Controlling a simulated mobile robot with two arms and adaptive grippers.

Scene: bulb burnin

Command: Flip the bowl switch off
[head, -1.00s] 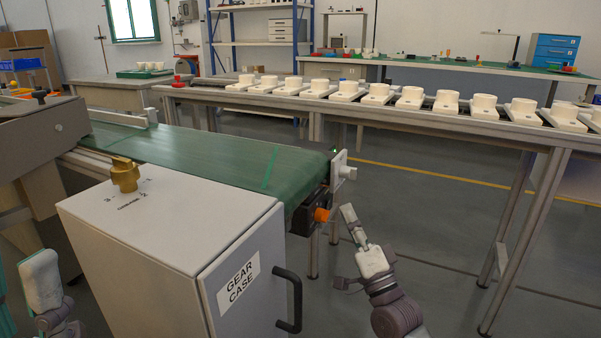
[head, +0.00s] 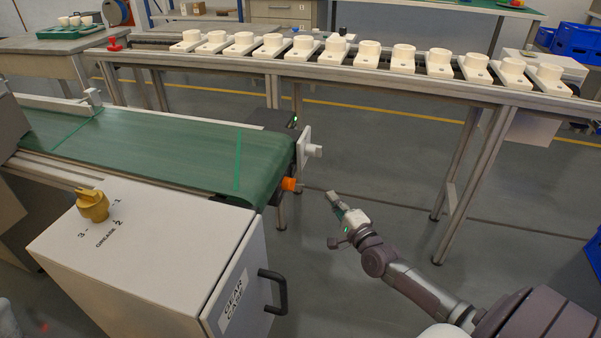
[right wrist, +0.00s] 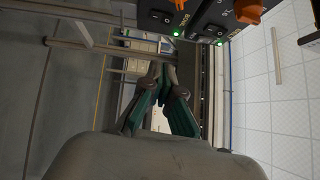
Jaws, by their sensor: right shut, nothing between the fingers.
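In the right wrist view, two black rocker switches (right wrist: 160,17) and (right wrist: 208,31) sit on dark control boxes at the top, each beside a lit green lamp (right wrist: 177,32). In the head view the switch faces are hidden. A pale part at the lower left edge may be my left gripper; its fingers are hidden.
An orange knob (head: 289,184) sticks out from the end of the green conveyor (head: 150,150). The gear case (head: 150,255) stands in front, with a black handle (head: 273,290). A rail (head: 330,72) of white fixtures runs behind. Open floor lies right of the conveyor.

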